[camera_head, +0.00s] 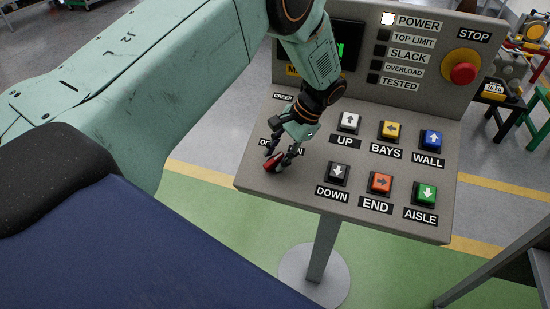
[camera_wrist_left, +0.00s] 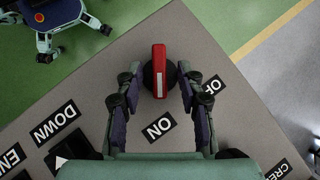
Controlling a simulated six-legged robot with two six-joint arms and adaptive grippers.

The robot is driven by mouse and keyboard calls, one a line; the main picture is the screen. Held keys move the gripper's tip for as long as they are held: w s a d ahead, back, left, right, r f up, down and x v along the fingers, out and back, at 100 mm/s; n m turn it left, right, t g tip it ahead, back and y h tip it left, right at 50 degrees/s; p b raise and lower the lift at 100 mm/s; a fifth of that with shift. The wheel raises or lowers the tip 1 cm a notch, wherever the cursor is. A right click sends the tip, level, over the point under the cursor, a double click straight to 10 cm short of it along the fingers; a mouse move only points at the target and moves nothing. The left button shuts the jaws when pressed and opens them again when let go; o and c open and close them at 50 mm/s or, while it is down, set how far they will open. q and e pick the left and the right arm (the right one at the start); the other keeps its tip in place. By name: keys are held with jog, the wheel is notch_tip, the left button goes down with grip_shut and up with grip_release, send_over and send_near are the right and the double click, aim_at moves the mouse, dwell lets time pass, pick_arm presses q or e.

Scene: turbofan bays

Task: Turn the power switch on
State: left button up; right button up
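The power switch is a red bar handle (camera_wrist_left: 159,72) on a round black base, at the lower left of the grey control panel (camera_head: 300,185). In the wrist view the bar lies upright in the picture, one end towards the ON label (camera_wrist_left: 158,126); the OFF label (camera_wrist_left: 208,92) is to its right and partly covered. My left gripper (camera_head: 276,158) is at the switch, with its fingers apart on either side of the handle. Gaps show between the fingers and the red bar. The POWER lamp (camera_head: 388,19) is white. My right gripper is not in view.
Several push buttons sit right of the switch, including UP (camera_head: 348,122) and DOWN (camera_head: 337,174). A red stop button (camera_head: 463,72) is on the upright panel, beside the lamps. A pedestal (camera_head: 322,250) holds the console above a green floor.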

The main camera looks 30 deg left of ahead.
pick_arm(q)
jog(key=v, duration=1)
jog(key=shift+s, duration=0.1)
